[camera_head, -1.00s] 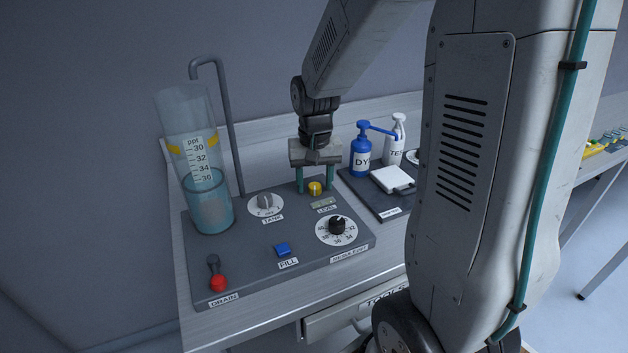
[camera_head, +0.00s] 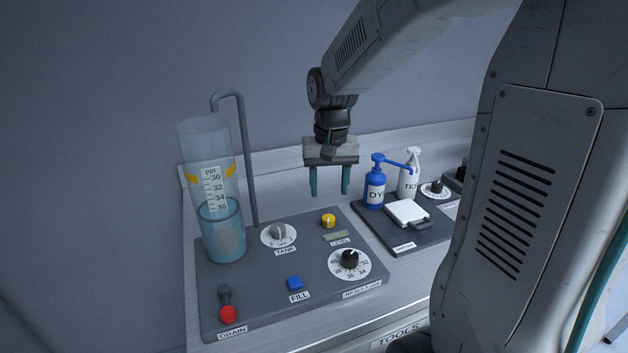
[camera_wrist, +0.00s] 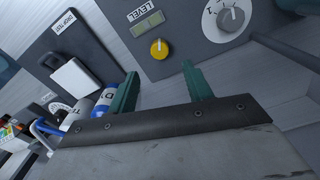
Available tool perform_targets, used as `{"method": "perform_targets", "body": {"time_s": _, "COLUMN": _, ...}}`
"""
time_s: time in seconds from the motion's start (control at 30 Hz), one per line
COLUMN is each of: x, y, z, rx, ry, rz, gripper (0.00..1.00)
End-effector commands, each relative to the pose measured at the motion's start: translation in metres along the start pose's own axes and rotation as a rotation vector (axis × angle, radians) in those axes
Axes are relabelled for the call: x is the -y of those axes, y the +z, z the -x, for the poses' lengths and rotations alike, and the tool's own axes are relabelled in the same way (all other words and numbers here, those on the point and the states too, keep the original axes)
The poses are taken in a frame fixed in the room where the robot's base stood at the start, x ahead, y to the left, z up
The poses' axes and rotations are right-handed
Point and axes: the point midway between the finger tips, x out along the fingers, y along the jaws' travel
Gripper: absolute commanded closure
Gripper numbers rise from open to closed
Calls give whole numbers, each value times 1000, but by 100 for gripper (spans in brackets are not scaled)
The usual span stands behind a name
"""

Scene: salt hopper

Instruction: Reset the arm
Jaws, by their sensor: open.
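My gripper (camera_head: 329,181) is open and empty. In the head view it hangs above the back part of the grey control panel (camera_head: 225,290), clear of the yellow knob (camera_head: 328,220). In the wrist view my gripper (camera_wrist: 158,85) shows its two green fingers apart, with the yellow knob (camera_wrist: 159,48) beyond them and nothing between them. My arm reaches in from the upper right and bends down at the wrist.
A clear cylinder (camera_head: 222,235) with bluish liquid stands at the panel's left, beside a bent grey pipe (camera_head: 248,160). A blue DY-labelled bottle (camera_head: 375,190) and a white bottle (camera_head: 409,180) stand to the right.

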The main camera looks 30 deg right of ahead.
Motion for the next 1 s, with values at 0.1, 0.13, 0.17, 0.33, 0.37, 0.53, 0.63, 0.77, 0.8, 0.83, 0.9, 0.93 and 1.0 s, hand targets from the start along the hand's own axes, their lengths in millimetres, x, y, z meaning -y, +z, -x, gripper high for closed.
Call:
{"method": "perform_targets", "body": {"time_s": 0.1, "x": 0, "y": 0, "z": 0, "rx": 0, "ry": 0, "rz": 0, "gripper": 50}}
{"method": "perform_targets", "body": {"time_s": 0.13, "x": 0, "y": 0, "z": 0, "rx": 0, "ry": 0, "rz": 0, "gripper": 50}}
{"method": "perform_targets", "body": {"time_s": 0.17, "x": 0, "y": 0, "z": 0, "rx": 0, "ry": 0, "rz": 0, "gripper": 50}}
{"method": "perform_targets", "body": {"time_s": 0.33, "x": -3, "y": 15, "z": -7, "rx": 51, "ry": 10, "rz": 42, "gripper": 50}}
{"method": "perform_targets", "body": {"time_s": 0.37, "x": -5, "y": 24, "z": -7, "rx": 65, "ry": 13, "rz": 55, "gripper": 50}}
{"method": "perform_targets", "body": {"time_s": 0.53, "x": -5, "y": 82, "z": 11, "rx": 86, "ry": 16, "rz": 157, "gripper": 50}}
{"method": "perform_targets", "body": {"time_s": 0.63, "x": -5, "y": 121, "z": 23, "rx": 76, "ry": 15, "rz": 226, "gripper": 50}}
{"method": "perform_targets", "body": {"time_s": 0.77, "x": -6, "y": 168, "z": 34, "rx": 44, "ry": 11, "rz": 314, "gripper": 50}}
{"method": "perform_targets", "body": {"time_s": 0.8, "x": -6, "y": 181, "z": 36, "rx": 32, "ry": 9, "rz": 338, "gripper": 50}}
{"method": "perform_targets", "body": {"time_s": 0.83, "x": -6, "y": 190, "z": 38, "rx": 21, "ry": 7, "rz": 355, "gripper": 50}}
{"method": "perform_targets", "body": {"time_s": 0.9, "x": -8, "y": 207, "z": 41, "rx": -7, "ry": 2, "rz": 389, "gripper": 50}}
{"method": "perform_targets", "body": {"time_s": 0.93, "x": -8, "y": 213, "z": 42, "rx": -20, "ry": -1, "rz": 401, "gripper": 50}}
{"method": "perform_targets", "body": {"time_s": 1.0, "x": -8, "y": 224, "z": 45, "rx": -49, "ry": -7, "rz": 421, "gripper": 50}}
